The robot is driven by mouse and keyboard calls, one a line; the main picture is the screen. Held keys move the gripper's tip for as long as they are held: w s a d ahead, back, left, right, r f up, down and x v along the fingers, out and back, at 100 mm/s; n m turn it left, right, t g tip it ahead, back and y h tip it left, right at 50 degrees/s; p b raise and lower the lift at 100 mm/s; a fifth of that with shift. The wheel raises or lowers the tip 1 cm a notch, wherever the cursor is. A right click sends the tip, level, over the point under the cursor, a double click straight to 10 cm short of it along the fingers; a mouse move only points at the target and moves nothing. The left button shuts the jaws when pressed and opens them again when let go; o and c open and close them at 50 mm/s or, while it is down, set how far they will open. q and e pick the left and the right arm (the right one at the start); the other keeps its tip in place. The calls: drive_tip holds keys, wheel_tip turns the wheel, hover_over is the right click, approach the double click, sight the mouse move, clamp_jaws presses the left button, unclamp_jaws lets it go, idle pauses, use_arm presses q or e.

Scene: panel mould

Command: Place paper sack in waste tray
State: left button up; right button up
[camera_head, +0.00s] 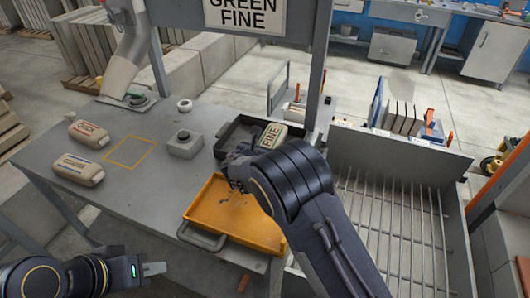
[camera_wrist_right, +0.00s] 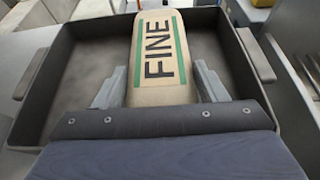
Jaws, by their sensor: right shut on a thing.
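The paper sack (camera_head: 284,134) is tan with green stripes and the word FINE. It lies lengthwise between the fingers of my right gripper (camera_wrist_right: 158,88), which is shut on it. The sack also shows in the right wrist view (camera_wrist_right: 160,50). It is within or just above the dark grey tray (camera_head: 235,124); I cannot tell if it touches the tray floor. An orange tray (camera_head: 235,215) stands in front of the dark one, partly covered by my right arm. My left arm's end (camera_head: 135,270) is low at the left, its fingers not clear.
Two tan sacks, one (camera_head: 88,133) behind the other (camera_head: 77,169), lie on the grey table at left. A yellow outlined square (camera_head: 131,151) between them and a grey button box (camera_head: 185,145) is empty. A slatted metal bin (camera_head: 400,225) stands at right. A sign (camera_head: 245,14) reads GREEN FINE.

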drive_tip(key=shift+f, duration=0.2)
drive_tip(key=o, duration=1.1)
drive_tip(key=shift+c, duration=0.2)
